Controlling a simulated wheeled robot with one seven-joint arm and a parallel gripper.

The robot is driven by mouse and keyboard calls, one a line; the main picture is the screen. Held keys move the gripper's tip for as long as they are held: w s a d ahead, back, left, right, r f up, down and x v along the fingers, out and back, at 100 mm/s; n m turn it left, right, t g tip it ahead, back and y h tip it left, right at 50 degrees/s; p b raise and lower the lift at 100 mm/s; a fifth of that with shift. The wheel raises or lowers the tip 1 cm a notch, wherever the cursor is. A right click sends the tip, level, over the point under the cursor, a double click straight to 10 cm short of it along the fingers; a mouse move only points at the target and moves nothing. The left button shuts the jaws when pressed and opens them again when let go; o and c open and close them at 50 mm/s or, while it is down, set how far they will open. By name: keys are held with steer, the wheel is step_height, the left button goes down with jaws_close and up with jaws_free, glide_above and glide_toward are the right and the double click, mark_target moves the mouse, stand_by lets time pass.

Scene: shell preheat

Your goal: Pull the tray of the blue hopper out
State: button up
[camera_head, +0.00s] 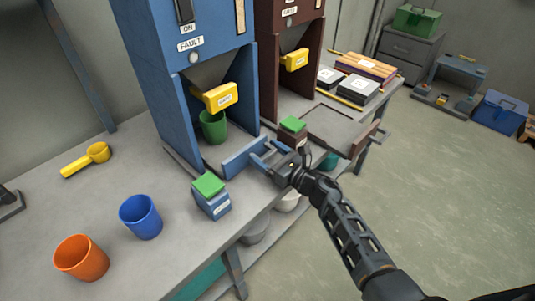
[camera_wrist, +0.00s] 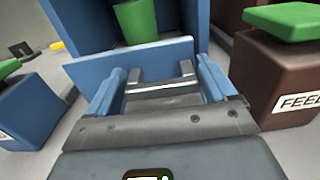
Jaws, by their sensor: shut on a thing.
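The blue hopper (camera_head: 205,65) stands on the bench in the head view, with a FAULT label on its front. Its tray shows as an upright blue front panel (camera_head: 240,160) low at the bay's mouth; the panel also fills the middle of the wrist view (camera_wrist: 130,62). A grey bar handle (camera_wrist: 160,86) stands out from the panel. My gripper (camera_head: 265,158) reaches in from the right, its two blue fingers (camera_wrist: 162,76) on either side of the handle, shut on it. A green cup (camera_head: 213,128) stands in the bay behind the panel. How far the tray is out is hard to tell.
A blue green-topped box (camera_head: 215,205) and a brown green-topped box (camera_head: 291,138) flank the tray. A blue cup (camera_head: 140,218), orange cup (camera_head: 80,258) and yellow scoop (camera_head: 87,160) are left. The brown hopper's tray (camera_head: 340,128) is at right. Open floor lies beyond the bench.

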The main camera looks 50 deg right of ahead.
steer(key=s+b, duration=0.5)
steer(key=s, duration=1.7)
steer(key=shift+s+b, duration=0.2)
steer(key=shift+b, duration=0.1)
steer(key=o, duration=1.3)
steer(key=shift+s, duration=0.1)
steer(key=shift+s+b, duration=0.95)
steer(key=shift+s, duration=2.95)
steer(key=shift+a, duration=0.1)
